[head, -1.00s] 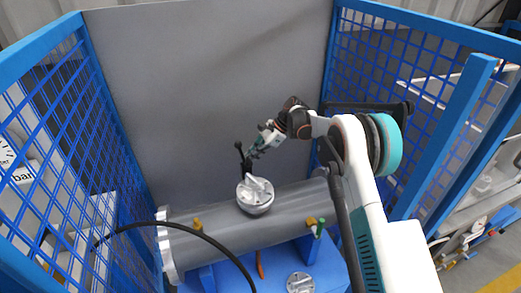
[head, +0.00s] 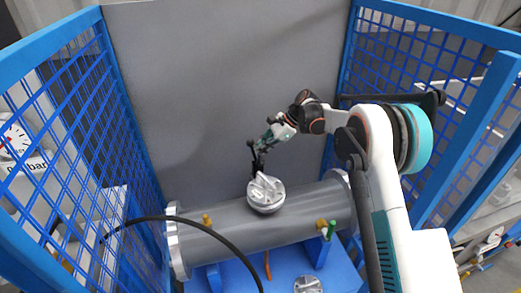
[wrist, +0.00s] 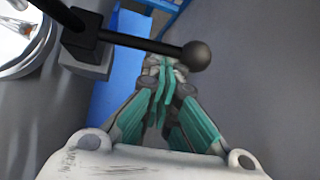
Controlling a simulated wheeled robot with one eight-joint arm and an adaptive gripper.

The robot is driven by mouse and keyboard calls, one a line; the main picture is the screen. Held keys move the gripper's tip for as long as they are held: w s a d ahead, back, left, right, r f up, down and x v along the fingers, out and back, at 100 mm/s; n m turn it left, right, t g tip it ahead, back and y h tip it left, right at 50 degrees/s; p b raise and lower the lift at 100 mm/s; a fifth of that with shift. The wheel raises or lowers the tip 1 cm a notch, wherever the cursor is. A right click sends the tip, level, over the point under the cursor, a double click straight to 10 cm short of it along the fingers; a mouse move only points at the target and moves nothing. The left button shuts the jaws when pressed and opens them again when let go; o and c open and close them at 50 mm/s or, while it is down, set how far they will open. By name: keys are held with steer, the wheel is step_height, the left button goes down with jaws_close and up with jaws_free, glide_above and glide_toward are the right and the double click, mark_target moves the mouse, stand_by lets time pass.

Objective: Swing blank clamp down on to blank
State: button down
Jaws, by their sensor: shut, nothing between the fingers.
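The blank (head: 266,192) is a pale grey disc with a raised bar handle, seated on the port on top of the grey cylinder. The blank clamp (head: 256,162) is a black lever with a ball knob, standing up behind the blank, not lying on it. In the wrist view the clamp (wrist: 130,45) crosses the top, its ball at the right end and its block beside the blank's rim (wrist: 25,62). My gripper (head: 263,146), with teal fingers, is shut and empty, close beside the knob. In the wrist view my gripper (wrist: 165,68) lies just below the lever; contact cannot be told.
The grey flanged cylinder (head: 230,228) lies on a blue stand (head: 237,277). A black hose (head: 215,243) arches across its front left. Blue mesh panels (head: 75,130) stand left and right, and a grey wall (head: 215,70) closes the back. A loose disc (head: 307,285) lies on the stand.

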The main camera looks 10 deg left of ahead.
steer(key=shift+r, duration=0.3)
steer(key=r+n+t+y, duration=0.1)
steer(key=s+r+t+y, duration=0.1)
steer(key=t, duration=0.1)
steer(key=r+n+t, duration=0.1)
steer(key=shift+s+d+r+n+t+y, duration=0.25)
steer(key=shift+d+r+n+t+y, duration=0.05)
steer(key=shift+d+t+y, duration=0.1)
steer(key=shift+s+d+r+n+t+y+b, duration=0.25)
steer(key=shift+s+r+n+t+y, duration=0.1)
steer(key=shift+s+r+t+y, duration=0.15)
steer(key=shift+s+d+r+n+t+y+b, duration=0.15)
steer(key=shift+s+r+n+t+y+b, duration=0.2)
steer(key=shift+s+r, duration=0.2)
steer(key=shift+s+d+r, duration=0.1)
